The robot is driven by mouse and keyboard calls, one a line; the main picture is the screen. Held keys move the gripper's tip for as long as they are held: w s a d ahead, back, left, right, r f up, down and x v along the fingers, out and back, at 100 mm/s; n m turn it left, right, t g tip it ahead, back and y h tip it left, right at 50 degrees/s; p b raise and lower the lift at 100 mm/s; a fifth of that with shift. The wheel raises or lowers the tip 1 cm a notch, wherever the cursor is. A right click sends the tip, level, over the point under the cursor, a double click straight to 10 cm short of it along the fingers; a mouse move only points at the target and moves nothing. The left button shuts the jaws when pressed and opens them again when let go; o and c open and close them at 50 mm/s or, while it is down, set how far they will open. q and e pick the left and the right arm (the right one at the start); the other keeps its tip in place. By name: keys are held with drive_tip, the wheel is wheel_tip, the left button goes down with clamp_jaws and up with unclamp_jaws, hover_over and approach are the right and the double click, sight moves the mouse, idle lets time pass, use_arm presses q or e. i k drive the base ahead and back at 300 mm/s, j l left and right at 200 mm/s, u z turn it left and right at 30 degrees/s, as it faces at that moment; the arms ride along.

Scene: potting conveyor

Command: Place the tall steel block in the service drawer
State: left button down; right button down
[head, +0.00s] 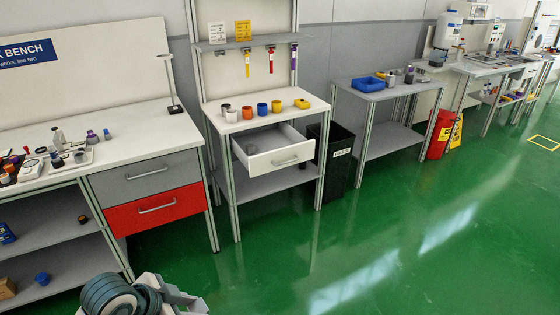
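The white drawer (272,156) under the middle table is pulled open. I cannot pick out the tall steel block for sure. A small upright grey piece (57,138) stands among the items on the left bench, too small to identify. Part of my arm, with a pale grey end that seems to be my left gripper (184,300), shows at the bottom left, well in front of the tables. Its fingers are not clear. My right gripper is out of view.
The left bench has a closed grey drawer and a red drawer (153,209). Green floor (300,260) in front is clear.

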sight(265, 146)
drive_tip(key=i, duration=3.25)
drive_tip(key=z, duration=0.15)
